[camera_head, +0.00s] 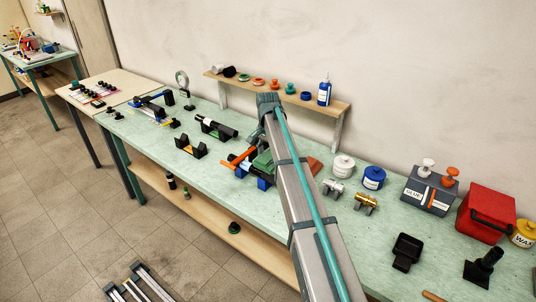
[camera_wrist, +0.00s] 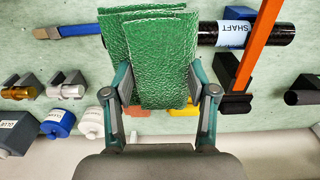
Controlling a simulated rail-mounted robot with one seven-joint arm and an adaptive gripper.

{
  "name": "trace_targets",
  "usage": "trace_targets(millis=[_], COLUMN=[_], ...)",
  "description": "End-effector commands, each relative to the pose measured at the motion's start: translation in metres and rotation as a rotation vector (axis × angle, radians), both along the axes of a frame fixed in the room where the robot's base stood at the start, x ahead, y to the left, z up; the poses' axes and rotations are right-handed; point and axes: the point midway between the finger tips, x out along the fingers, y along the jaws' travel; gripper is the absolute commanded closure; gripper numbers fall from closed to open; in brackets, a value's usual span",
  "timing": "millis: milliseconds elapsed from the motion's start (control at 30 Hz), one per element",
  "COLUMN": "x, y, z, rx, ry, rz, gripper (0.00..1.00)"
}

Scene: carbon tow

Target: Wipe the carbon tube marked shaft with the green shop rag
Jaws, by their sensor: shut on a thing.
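My gripper (camera_wrist: 160,85) is shut on the green shop rag (camera_wrist: 160,50), which hangs folded between the fingers in the wrist view. In the head view the rag (camera_head: 262,162) shows left of my arm, which hides most of the gripper. The black carbon tube marked SHAFT (camera_wrist: 282,33) lies right of the rag in the wrist view, with a pale blue label. Its left end meets the rag's edge in the picture; I cannot tell whether they touch. An orange bar (camera_wrist: 258,50) crosses in front of the tube.
Another black tube (camera_head: 222,132) lies nearby on the green bench. A white jar (camera_head: 343,166), a blue jar (camera_head: 374,178) and metal fittings (camera_head: 366,203) stand to the right. A wooden shelf (camera_head: 300,97) holds small items along the wall. A blue-handled tool (camera_wrist: 80,30) lies left of the rag.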

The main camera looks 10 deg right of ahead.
Motion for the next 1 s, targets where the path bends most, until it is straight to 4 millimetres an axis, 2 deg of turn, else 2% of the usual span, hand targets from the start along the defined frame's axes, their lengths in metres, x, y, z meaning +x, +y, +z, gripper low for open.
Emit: trace_targets(millis=[167,700,1000], x=[0.0,-0.001,0.0], y=[0.0,0.0,0.0], z=[0.001,-0.043,-0.048], rx=[-0.001,0.0,0.0], ry=[0.001,0.001,0.0], rz=[-0.001,-0.001,-0.001], gripper=[0.69,0.69,0.69])
